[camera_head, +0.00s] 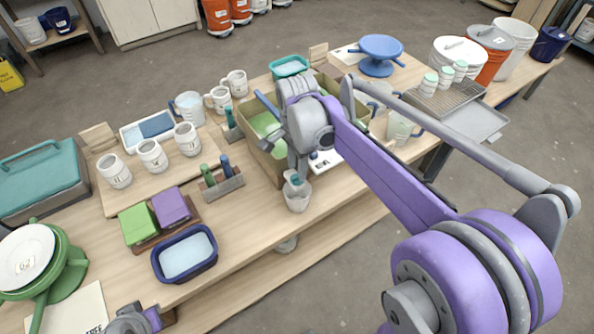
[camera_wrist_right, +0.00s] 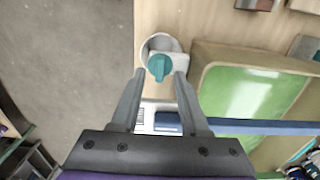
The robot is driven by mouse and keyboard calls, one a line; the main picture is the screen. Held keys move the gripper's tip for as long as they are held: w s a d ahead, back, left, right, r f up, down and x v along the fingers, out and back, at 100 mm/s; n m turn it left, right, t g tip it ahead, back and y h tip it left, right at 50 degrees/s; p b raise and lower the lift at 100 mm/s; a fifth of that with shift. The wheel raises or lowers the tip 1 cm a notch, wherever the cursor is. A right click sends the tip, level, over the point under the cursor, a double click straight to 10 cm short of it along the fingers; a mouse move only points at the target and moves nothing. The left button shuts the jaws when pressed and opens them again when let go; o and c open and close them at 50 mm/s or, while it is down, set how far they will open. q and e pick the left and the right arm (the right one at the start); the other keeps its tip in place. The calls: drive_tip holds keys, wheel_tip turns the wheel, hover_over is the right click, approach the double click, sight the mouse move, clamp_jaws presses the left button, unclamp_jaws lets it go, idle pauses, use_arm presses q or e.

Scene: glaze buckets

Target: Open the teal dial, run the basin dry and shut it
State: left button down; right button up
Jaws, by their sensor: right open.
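The teal dial (camera_wrist_right: 159,67) sits on a pale round fitting (camera_wrist_right: 150,45) in the right wrist view. Its lobe points to the right. A small part of it shows in the head view (camera_head: 299,178), beneath the gripper. My right gripper (camera_wrist_right: 160,78) is open, with its fingertips on either side of the dial's near part; I cannot tell whether they touch it. The tan-walled basin (camera_wrist_right: 200,72) beside the dial has a green surface inside. My arm hides part of it in the head view. A grey and purple part of my left arm shows at the bottom edge; its jaws are unclear.
A pale cup-shaped vessel (camera_head: 297,199) is at the table's front edge below the dial. A wooden tool block (camera_head: 222,188), a navy tub (camera_head: 186,254) and several white mugs stand to the left. A wire rack (camera_head: 450,100) lies to the right.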

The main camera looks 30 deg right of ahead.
sight(297, 177)
drive_tip(key=shift+f, duration=1.05)
clamp_jaws()
